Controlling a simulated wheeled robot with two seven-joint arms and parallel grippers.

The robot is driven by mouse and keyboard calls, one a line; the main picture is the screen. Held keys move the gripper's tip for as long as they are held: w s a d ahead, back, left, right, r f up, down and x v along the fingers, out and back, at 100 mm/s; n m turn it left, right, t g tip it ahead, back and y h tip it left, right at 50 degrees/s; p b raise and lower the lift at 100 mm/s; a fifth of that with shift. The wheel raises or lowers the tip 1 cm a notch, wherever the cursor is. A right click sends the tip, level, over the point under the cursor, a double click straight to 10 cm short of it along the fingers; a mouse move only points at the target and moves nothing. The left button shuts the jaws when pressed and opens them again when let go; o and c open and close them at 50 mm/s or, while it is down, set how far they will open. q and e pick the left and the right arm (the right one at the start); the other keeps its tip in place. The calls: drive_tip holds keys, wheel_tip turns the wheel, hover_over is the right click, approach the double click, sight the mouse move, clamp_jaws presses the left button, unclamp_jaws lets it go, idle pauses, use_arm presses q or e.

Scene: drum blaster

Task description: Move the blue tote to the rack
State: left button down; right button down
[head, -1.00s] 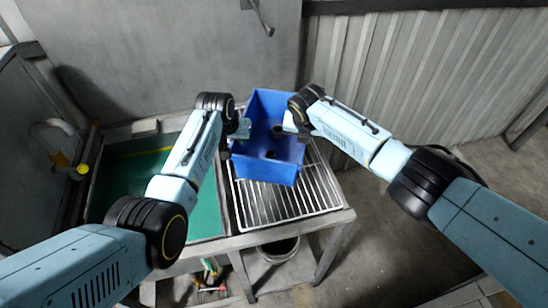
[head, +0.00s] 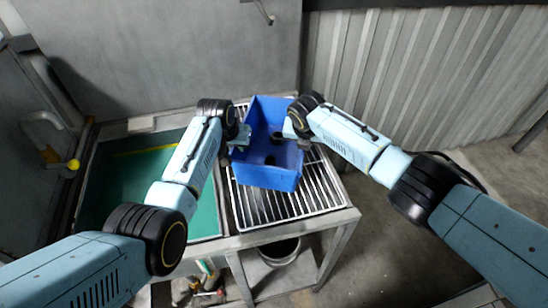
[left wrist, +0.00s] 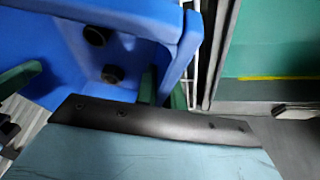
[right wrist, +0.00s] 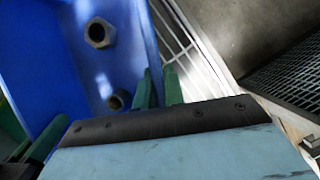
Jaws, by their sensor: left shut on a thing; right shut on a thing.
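The blue tote (head: 268,176) is over the wire rack (head: 306,200) on the right part of the bench. I cannot tell whether its bottom touches the bars. Several dark nut-like parts (right wrist: 99,33) lie inside it. My left gripper (head: 243,140) is shut on the tote's left wall; its green fingers (left wrist: 164,88) straddle the rim in the left wrist view. My right gripper (head: 293,132) is shut on the right wall; its green fingers (right wrist: 159,88) straddle that rim in the right wrist view. The rack bars under the tote are hidden.
A green-bottomed basin (head: 125,185) lies left of the rack in the same bench. A bucket (head: 280,250) stands under the rack on a lower shelf. A grey wall (head: 180,50) is behind the bench, with corrugated metal (head: 420,70) to the right.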

use_arm(q)
drive_tip(key=c, duration=1.5)
unclamp_jaws()
use_arm(e)
drive_tip(key=c, duration=1.5)
unclamp_jaws()
use_arm(q)
drive_tip(key=v, duration=1.2)
use_arm(e)
drive_tip(key=v, duration=1.2)
